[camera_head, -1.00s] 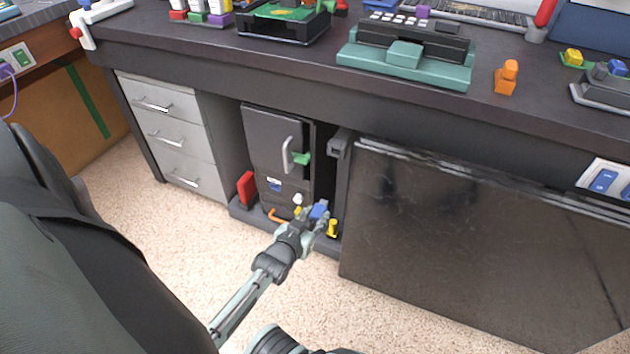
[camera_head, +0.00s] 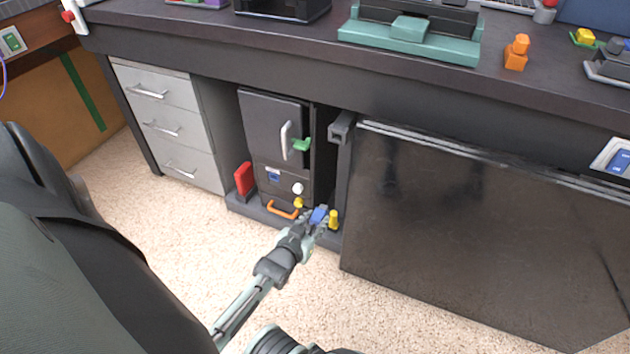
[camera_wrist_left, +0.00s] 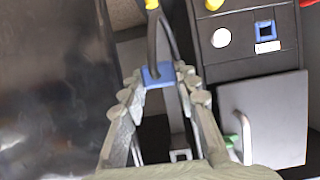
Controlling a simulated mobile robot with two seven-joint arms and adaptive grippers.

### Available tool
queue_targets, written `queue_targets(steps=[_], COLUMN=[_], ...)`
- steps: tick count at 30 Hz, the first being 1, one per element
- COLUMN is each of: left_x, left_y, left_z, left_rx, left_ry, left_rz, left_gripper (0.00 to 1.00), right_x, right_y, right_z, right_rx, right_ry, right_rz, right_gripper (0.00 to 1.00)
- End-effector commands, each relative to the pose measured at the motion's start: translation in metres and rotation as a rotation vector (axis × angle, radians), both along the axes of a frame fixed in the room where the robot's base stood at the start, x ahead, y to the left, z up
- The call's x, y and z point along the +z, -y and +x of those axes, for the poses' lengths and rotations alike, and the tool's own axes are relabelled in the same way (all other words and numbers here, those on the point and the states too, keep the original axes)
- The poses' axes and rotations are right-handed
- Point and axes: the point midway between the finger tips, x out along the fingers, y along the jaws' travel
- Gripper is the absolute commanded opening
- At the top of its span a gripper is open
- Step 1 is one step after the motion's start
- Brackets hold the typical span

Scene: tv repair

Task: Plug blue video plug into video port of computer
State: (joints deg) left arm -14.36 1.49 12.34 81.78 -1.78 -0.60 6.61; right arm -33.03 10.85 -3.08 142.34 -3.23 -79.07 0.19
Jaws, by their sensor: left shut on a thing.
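The blue video plug (camera_head: 318,215) is between the fingertips of my left gripper (camera_head: 313,222), low in front of the computer (camera_head: 268,130). In the left wrist view, the gripper (camera_wrist_left: 160,88) is shut on the blue plug (camera_wrist_left: 158,74); a black cable with a yellow part runs up from it. The computer is a dark box under the desk. A blue-framed square port, apparently the video port (camera_head: 273,175), is on its lower front, up and left of the plug. The port also shows in the left wrist view (camera_wrist_left: 265,30), apart from the plug.
A white knob (camera_head: 298,188) is beside the port, with an orange handle (camera_head: 284,209) below. A yellow piece (camera_head: 333,219) stands right of the gripper. A red block (camera_head: 243,180) is left of the computer. A large dark panel (camera_head: 480,240) fills the right. Carpet in front is clear.

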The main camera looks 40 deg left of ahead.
Motion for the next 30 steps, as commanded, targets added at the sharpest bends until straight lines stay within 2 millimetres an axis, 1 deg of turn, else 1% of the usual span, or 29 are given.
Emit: queue_targets(steps=[1,15,26,30], left_x=[-0.007,-0.037,-0.038,-0.038], left_y=[0.000,0.000,0.000,-0.004], left_z=[0.000,0.000,0.000,-0.001], left_rx=[0.000,0.000,0.000,-0.001], left_ry=[0.000,0.000,0.001,0.000], left_rz=[0.000,0.000,0.000,0.002], left_gripper=[0.02,0.02,0.02,0.02], right_x=[-0.006,-0.028,-0.028,-0.028], right_y=[0.000,0.000,0.000,0.000], right_z=[0.000,0.000,0.000,0.000], right_rx=[0.000,0.000,0.000,0.000], right_ry=[0.000,0.000,0.000,0.000], right_rz=[0.000,0.000,0.000,0.000], right_gripper=[0.40,0.40,0.40,0.40])
